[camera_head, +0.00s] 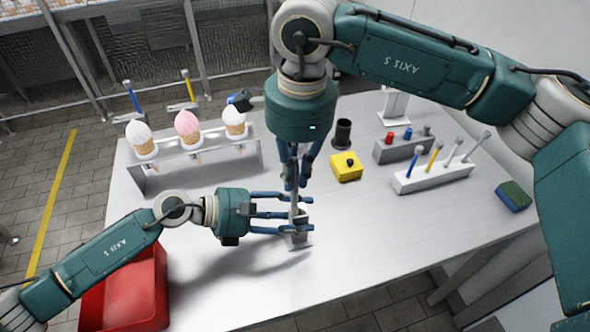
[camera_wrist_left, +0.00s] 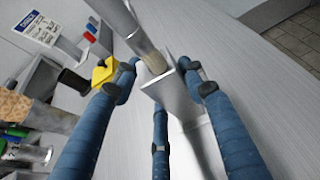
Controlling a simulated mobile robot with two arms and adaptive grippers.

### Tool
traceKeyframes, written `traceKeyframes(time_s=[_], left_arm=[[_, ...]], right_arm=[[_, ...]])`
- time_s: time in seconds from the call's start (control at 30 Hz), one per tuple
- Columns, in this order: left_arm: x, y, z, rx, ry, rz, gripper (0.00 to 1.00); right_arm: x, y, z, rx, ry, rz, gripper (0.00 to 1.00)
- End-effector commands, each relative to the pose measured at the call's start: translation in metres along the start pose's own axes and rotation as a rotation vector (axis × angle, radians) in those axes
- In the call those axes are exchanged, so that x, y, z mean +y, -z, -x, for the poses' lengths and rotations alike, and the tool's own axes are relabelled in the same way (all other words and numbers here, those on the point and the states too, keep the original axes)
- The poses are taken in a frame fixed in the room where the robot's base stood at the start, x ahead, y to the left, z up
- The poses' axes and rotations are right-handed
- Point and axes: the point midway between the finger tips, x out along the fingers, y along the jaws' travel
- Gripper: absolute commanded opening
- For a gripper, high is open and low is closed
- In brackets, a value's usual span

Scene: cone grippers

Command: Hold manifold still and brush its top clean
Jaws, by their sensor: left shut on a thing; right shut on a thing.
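The manifold (camera_head: 299,240) is a small grey metal block on the table, between the blue fingers of my left gripper (camera_head: 290,221), which is shut on it. It also shows between those fingers in the left wrist view (camera_wrist_left: 163,88). My right gripper (camera_head: 295,183) is above it, pointing down, shut on the grey brush (camera_head: 294,196). In the left wrist view the brush (camera_wrist_left: 122,22) comes down from the top, tilted, its tan bristles (camera_wrist_left: 153,63) at the manifold's upper end. Whether the bristles touch is not clear. The fingers partly hide the manifold.
A cone rack (camera_head: 200,155) stands behind left, a red bin (camera_head: 150,285) front left. A yellow box (camera_head: 346,167), black cup (camera_head: 343,133), tool holder (camera_head: 435,178) and green-blue sponge (camera_head: 513,196) lie to the right. The table's front right is clear.

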Motion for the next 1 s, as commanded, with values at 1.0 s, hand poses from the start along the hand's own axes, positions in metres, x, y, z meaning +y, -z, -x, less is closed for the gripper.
traceKeyframes(time_s=[1.0], left_arm=[[0.000,0.000,0.000,0.001,0.000,0.000,0.09]], right_arm=[[0.002,0.022,0.003,0.000,0.000,0.000,0.00]])
